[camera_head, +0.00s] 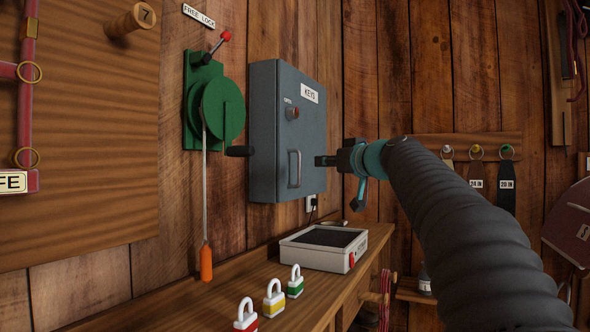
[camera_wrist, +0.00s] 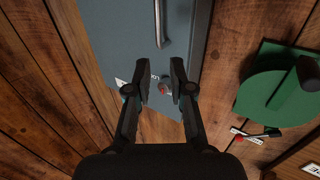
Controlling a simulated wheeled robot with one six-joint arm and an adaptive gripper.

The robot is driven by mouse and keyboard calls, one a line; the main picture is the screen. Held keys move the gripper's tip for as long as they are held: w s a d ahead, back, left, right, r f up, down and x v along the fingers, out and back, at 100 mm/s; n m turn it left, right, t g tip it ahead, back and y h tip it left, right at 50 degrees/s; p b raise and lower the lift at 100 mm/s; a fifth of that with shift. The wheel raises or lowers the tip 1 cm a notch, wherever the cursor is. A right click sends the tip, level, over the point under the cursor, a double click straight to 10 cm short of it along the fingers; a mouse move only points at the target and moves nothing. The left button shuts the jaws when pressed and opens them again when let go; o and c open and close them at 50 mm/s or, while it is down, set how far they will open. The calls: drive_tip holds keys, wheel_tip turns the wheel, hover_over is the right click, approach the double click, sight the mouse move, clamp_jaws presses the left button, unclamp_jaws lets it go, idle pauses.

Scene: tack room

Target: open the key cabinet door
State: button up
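The grey key cabinet (camera_head: 312,145) hangs on the plank wall, its door shut, with a "KEYS" label. A vertical bar handle (camera_head: 294,168) is low on the door, and a reddish round knob (camera_head: 292,112) marked "OPEN" is above it. My gripper (camera_head: 320,161) is in front of the door, right of the handle in the head view. In the wrist view my gripper (camera_wrist: 163,75) has its fingers apart with nothing held. The handle (camera_wrist: 160,22) lies beyond the fingertips; the knob (camera_wrist: 165,91) shows between the fingers. The gap to the door is hard to judge.
A green crank device (camera_head: 215,105) with a black grip (camera_head: 240,151) is mounted left of the cabinet. Below is a wooden shelf (camera_head: 200,310) with a white box (camera_head: 322,248) and several padlocks (camera_head: 274,298). Straps hang from a rack (camera_head: 460,146) at right.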

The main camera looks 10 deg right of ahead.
drive_tip(key=p, duration=0.5)
hover_over(299, 181)
drive_tip(key=shift+w+r, duration=0.15)
drive_tip(key=shift+w, duration=0.1)
clamp_jaws()
